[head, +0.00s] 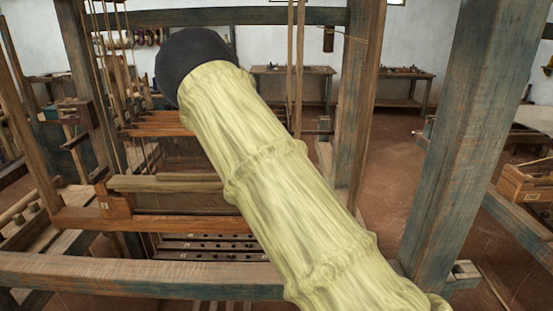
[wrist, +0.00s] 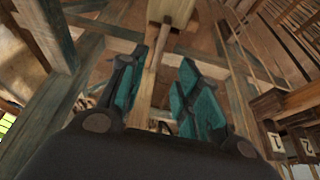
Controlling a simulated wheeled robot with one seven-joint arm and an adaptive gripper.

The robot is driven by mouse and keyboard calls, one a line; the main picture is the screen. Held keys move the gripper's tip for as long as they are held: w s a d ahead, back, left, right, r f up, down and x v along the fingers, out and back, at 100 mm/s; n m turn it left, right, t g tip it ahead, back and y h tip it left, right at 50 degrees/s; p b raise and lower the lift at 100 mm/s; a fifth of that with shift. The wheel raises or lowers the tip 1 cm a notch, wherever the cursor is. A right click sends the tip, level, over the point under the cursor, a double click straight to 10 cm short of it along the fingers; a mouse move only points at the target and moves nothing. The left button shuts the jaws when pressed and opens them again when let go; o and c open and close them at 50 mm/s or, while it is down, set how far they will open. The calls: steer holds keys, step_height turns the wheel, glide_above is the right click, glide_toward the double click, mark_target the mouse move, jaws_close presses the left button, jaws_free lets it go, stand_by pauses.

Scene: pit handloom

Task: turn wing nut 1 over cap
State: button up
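My gripper (wrist: 164,70) shows in the wrist view with its two teal fingers spread well apart. Nothing is held between them; a pale wooden bar behind shows through the gap. A wooden block with a white label 1 (wrist: 276,142) is at the lower right of the wrist view, right of the fingers and apart from them. A block labelled 2 (wrist: 307,146) is beside it. I cannot make out a wing nut or a cap in either view. In the head view my sleeved arm crosses the loom and the gripper is hidden.
In the head view the loom has a thick front beam (head: 130,275), a right post (head: 470,130) and an upright (head: 358,100) near my arm. Wooden beams and cords surround the gripper in the wrist view. A bench (head: 405,88) stands at the back, with open floor before it.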

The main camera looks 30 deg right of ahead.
steer(key=shift+v, duration=1.1)
steer(key=shift+r, duration=0.1)
